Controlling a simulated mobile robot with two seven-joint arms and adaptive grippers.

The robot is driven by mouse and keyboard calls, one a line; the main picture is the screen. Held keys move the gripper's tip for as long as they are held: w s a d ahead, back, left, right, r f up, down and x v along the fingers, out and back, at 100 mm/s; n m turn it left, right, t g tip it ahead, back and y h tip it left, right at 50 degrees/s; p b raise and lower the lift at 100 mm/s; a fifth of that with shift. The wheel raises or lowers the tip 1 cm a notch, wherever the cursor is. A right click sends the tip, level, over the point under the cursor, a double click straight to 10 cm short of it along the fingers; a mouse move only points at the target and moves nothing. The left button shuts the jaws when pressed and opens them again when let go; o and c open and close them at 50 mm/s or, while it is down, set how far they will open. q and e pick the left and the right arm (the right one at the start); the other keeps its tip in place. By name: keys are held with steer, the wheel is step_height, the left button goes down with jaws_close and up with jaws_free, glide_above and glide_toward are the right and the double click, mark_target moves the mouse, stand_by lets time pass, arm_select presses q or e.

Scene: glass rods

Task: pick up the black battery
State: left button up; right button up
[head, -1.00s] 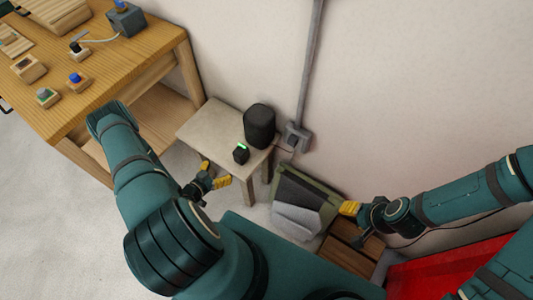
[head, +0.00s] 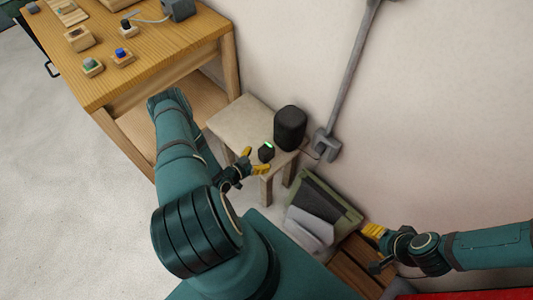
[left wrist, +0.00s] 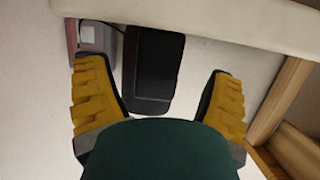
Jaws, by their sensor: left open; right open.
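My right gripper (head: 373,231) is open at the lower right, away from the battery.
A wall box with conduit (head: 327,146) is to the right. A wooden workbench (head: 160,40) stands at left. A green-framed bin (head: 322,199) is on the lower right.

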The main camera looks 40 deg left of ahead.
mark_target(266, 148)
arm_select(q)
steer(key=b+x, duration=0.1)
steer(key=x, duration=0.3)
steer(key=shift+w+d+f, duration=0.15)
steer(key=shift+w, duration=0.2)
steer(key=shift+c, duration=0.3)
steer(key=c, duration=1.3)
steer(key=shift+c, duration=0.2)
step_height(266, 148, up, 9)
steer(key=p, duration=0.2)
steer(key=shift+p, duration=0.4)
steer(key=shift+r, duration=0.6)
steer(key=shift+s, duration=0.1)
